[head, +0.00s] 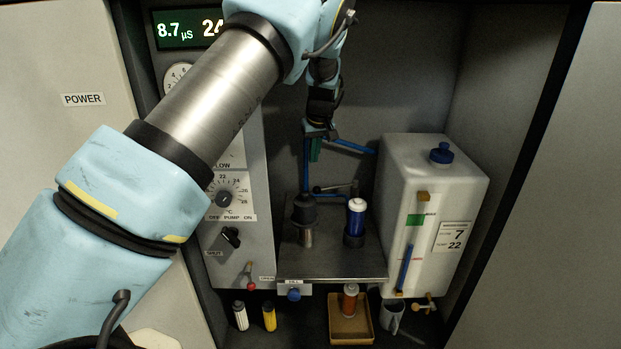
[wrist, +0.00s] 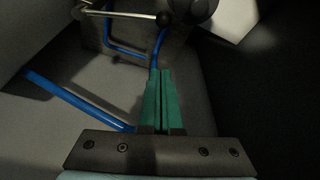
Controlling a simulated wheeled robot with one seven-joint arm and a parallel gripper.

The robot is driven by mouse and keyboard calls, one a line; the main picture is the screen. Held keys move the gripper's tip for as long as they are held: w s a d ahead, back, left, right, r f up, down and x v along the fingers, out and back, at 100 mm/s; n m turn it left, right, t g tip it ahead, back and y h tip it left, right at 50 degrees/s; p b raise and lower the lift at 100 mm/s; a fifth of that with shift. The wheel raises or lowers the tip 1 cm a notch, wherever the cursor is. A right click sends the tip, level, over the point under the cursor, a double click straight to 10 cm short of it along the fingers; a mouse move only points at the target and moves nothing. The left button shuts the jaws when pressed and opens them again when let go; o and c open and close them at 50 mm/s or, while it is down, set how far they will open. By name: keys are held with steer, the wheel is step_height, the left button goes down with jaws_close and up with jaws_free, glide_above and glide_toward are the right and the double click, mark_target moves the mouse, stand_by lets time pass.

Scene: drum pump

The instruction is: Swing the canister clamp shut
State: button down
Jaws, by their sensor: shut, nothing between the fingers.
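A blue canister with a white top (head: 356,218) stands upright in a dark holder at the right of the metal shelf. A thin lever (head: 338,187) lies behind it, probably the clamp; its exact position against the canister is too small to tell. In the wrist view a pale metal rod (wrist: 122,14) with a black ball knob (wrist: 163,18) runs across the top, beyond my fingertips. My gripper (head: 315,149) is above and behind the shelf, near the blue tubes. Its green fingers (wrist: 160,72) are together and empty, apart from the rod.
Blue tubes (wrist: 75,100) run close to my fingers. A dark pump head (head: 305,210) stands left of the canister on the shelf (head: 335,265). A large white tank (head: 425,190) is at the right. The control panel (head: 240,245) is at the left.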

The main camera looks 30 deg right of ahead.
step_height(320, 180, down, 9)
steer(key=p, duration=0.3)
steer(key=shift+s+r, duration=0.15)
steer(key=shift+s, duration=0.3)
steer(key=shift+a, duration=0.1)
stand_by(0.3)
steer(key=shift+s+a, duration=0.2)
steer(key=shift+s, duration=0.65)
steer(key=b+v, duration=0.1)
steer(key=v, duration=0.6)
steer(key=shift+r, duration=0.25)
